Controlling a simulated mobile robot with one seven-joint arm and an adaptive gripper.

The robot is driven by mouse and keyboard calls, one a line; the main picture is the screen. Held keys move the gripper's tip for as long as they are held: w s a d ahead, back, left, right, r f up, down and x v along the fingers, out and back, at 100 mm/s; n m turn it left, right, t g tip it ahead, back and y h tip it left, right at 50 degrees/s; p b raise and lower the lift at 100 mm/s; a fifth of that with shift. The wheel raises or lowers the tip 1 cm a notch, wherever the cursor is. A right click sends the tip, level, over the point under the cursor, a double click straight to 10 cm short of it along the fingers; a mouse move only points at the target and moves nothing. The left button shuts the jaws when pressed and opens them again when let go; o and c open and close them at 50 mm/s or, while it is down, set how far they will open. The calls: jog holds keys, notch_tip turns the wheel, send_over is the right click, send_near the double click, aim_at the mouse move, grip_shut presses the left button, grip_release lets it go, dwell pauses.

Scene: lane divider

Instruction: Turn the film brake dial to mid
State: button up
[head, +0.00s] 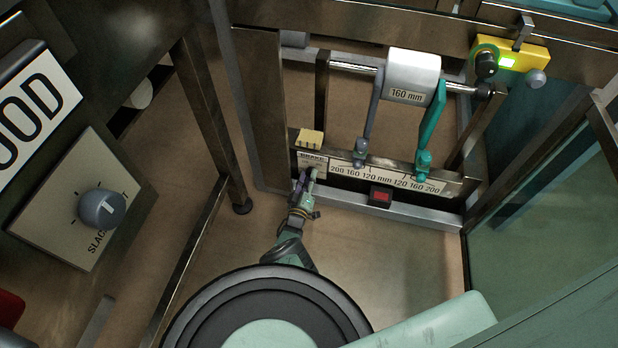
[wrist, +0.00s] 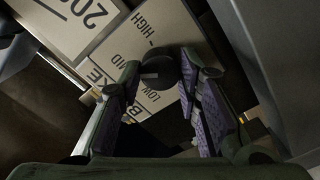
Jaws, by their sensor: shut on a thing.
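The film brake dial (wrist: 160,72) is a small dark round knob on a pale plate (wrist: 128,52) marked LOW, MID and HIGH. A small light mark shows on the dial's left side in the wrist view, on the side of the MID label; its exact setting is hard to tell. My gripper (wrist: 158,82) has its purple-padded fingers on either side of the dial and is shut on it. In the head view my gripper (head: 306,180) reaches the brake plate (head: 312,160) at the left end of the scale rail, and the dial is mostly hidden.
A scale rail (head: 385,178) carries a grey and a teal guide arm (head: 432,117), with a 160 mm roll (head: 412,77) above. A red switch (head: 381,196) is below. A yellow box (head: 510,56) sits upper right. A slack dial (head: 101,208) is on the left panel.

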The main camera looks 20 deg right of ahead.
jog(key=o, duration=1.1)
jog(key=shift+o, duration=0.2)
